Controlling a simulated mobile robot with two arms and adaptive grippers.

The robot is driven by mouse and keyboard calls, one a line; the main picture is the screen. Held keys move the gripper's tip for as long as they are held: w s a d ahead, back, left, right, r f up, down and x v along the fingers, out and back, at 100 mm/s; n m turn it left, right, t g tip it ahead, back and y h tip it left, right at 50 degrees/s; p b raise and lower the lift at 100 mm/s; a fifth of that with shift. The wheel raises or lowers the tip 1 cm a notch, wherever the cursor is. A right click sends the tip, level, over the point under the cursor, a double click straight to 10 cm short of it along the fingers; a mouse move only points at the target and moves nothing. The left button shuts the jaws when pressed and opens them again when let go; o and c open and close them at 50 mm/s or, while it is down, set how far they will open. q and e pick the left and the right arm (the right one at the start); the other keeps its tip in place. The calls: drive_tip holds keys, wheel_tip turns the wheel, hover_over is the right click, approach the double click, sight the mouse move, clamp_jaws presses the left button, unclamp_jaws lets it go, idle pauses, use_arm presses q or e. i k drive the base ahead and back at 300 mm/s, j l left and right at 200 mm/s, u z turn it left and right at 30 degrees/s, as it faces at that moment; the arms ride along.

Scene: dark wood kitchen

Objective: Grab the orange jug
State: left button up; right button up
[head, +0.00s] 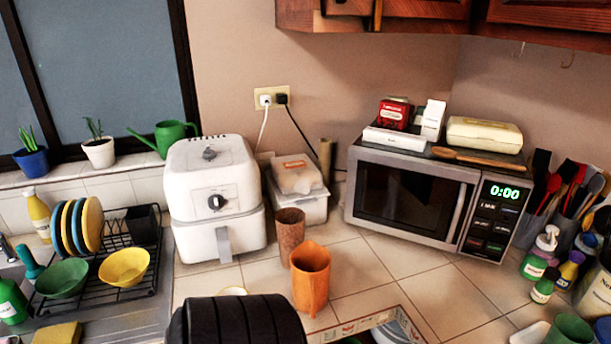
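The orange jug (310,280) stands upright on the tiled counter, right of the white air fryer and in front of a brown cup-like vessel (290,233). It looks open at the top, and I cannot make out a handle. Nothing is gripping it. A dark ribbed rounded shape covers the bottom edge just left of the jug; I cannot tell what it is. Neither of my grippers can be made out in the head view.
The white air fryer (215,195) stands left of the jug, and the microwave (410,200) stands behind right. A dish rack (105,270) with plates and bowls is at left. Bare counter tiles (370,262) lie right of the jug; a counter opening (385,330) is in front.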

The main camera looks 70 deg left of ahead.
sight(311, 262)
drive_tip(key=u, duration=2.15)
